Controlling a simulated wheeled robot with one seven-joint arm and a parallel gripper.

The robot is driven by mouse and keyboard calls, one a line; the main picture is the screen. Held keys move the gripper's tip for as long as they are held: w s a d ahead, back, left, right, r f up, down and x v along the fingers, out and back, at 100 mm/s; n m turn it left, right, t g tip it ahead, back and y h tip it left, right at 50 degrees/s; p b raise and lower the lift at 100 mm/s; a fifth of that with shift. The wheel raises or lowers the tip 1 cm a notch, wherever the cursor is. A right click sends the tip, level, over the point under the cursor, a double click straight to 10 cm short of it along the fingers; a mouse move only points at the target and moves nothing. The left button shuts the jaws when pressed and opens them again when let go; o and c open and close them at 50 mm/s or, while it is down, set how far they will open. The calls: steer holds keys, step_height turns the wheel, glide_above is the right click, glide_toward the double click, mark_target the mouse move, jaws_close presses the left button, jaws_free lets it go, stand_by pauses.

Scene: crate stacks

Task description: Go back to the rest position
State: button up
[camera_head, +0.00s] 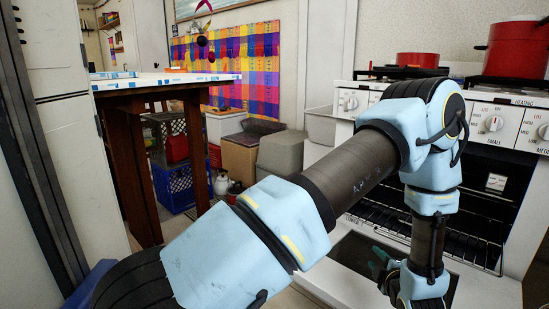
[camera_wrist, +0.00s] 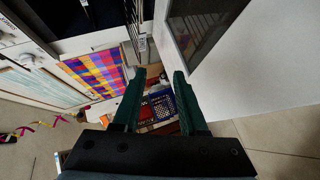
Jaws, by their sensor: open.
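My gripper (camera_wrist: 156,82) is open, with its two green fingers spread apart and nothing between them in the wrist view. In the head view my light-blue and dark arm reaches forward and right, then bends down in front of the oven. The green fingers (camera_head: 382,262) show low beside the wrist, partly hidden by it. The oven (camera_head: 470,225) stands open, with its wire racks showing. Its lowered white door with a dark window (camera_head: 350,252) lies under and behind my arm. The white panel with a dark window (camera_wrist: 243,62) is close to the right finger in the wrist view.
Two red pots (camera_head: 417,60) (camera_head: 516,50) stand on the stove top. A wooden table (camera_head: 130,85) is at the left, by a white cabinet (camera_head: 65,130). A blue crate (camera_head: 177,187), a brown box (camera_head: 240,158) and grey bins (camera_head: 281,153) stand behind. Little free floor shows.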

steer(key=w+a+r+m+g+h, duration=0.2)
steer(key=w+a+r+m+g, duration=0.45)
steer(key=a+r, duration=0.3)
steer(key=s+a+r+m+g+y, duration=0.1)
steer(key=s+a+r+m+g, duration=0.15)
steer(key=s+a, duration=0.4)
steer(key=s+a+r+m+g, duration=0.1)
steer(key=s+a+r+m, duration=0.25)
steer(key=a, duration=0.65)
steer(key=s+a+r+m+g+y, duration=0.1)
steer(key=s+a+r+m+g, duration=0.25)
steer(key=a, duration=0.55)
step_height(320, 180, up, 27)
steer(key=t+p, duration=0.1)
steer(key=p, duration=2.7)
steer(key=shift+s+d+p, duration=0.3)
steer(key=shift+s+p, duration=0.05)
steer(key=shift+p, duration=0.05)
